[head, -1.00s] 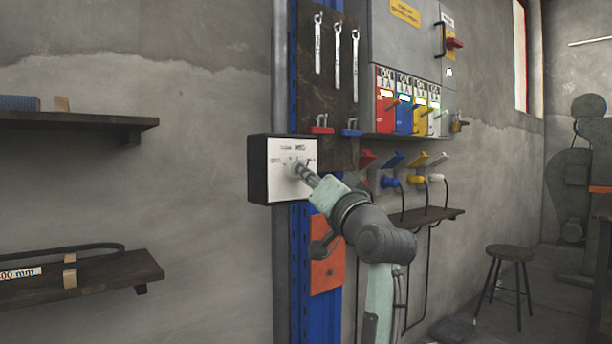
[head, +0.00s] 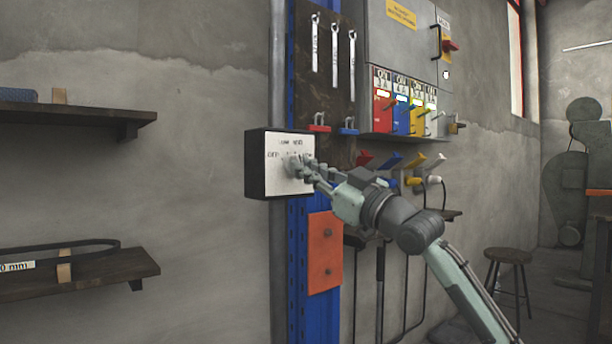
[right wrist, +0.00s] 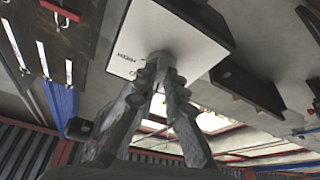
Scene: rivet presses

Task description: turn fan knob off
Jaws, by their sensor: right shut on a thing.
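In the right wrist view the box's white face (right wrist: 193,37) is at the top, with lettering such as "HIGH". There the fingers of my right gripper (right wrist: 158,80) close on the grey knob (right wrist: 159,59). The knob's exact pointer position is hidden. My left gripper is out of view.
Wooden shelves (head: 75,270) stick out from the wall at left. A board with hanging wrenches (head: 333,50) and an electrical cabinet with coloured switches (head: 410,102) are above and right of the box. An orange plate (head: 325,252) is below. A stool (head: 508,256) stands at right.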

